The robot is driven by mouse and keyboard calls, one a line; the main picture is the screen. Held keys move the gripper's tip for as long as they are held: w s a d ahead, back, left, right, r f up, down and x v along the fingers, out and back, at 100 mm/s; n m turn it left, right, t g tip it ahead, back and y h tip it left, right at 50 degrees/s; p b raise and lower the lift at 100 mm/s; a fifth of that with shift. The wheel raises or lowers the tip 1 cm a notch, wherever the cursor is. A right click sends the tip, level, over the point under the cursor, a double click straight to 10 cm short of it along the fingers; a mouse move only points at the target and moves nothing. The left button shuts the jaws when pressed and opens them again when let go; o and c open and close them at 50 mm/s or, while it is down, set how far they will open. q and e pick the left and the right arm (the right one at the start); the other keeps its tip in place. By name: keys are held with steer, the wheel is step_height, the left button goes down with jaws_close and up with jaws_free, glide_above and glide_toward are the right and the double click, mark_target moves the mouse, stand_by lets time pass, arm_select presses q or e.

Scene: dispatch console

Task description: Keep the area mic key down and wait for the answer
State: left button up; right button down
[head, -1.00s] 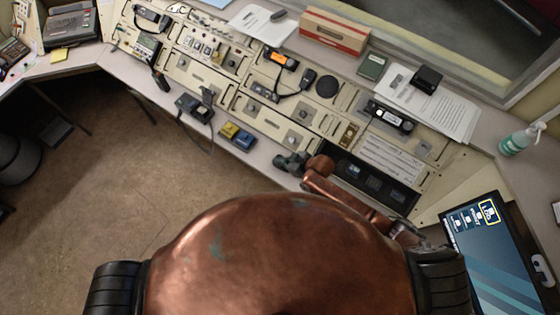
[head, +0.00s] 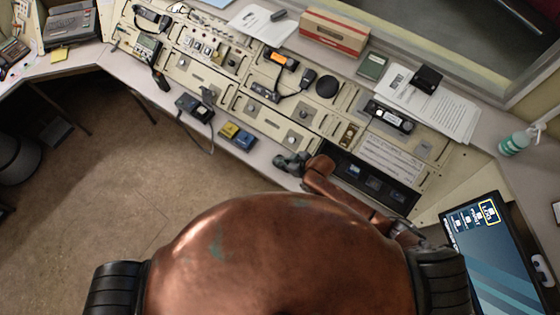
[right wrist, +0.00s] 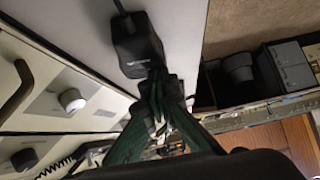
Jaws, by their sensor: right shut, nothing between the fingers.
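A black desk microphone unit (head: 195,107) with a cord stands on the front ledge of the console in the head view. My right gripper (head: 280,161) is at the ledge's front edge, to the right of a yellow and a blue box. In the right wrist view, the gripper's fingertips (right wrist: 156,82) are together and empty. They overlap the lower edge of a black corded block (right wrist: 137,45) on the pale ledge. I cannot tell whether they touch it, nor see a key on it. My left gripper is not in view.
The yellow box (head: 229,130) and blue box (head: 243,140) sit on the ledge. A handheld microphone (head: 303,79) lies on the console panels. A monitor (head: 497,250) stands at the right. Open floor lies at the left.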

steer(key=shift+s+d+f, duration=0.2)
steer(key=shift+s+f, duration=0.35)
steer(key=shift+f, duration=0.1)
steer(key=r+p, duration=0.1)
steer(key=r, duration=0.1)
steer(key=r+p, duration=0.4)
steer(key=shift+w, duration=0.3)
steer(key=b+v, duration=0.1)
steer(key=v, duration=0.8)
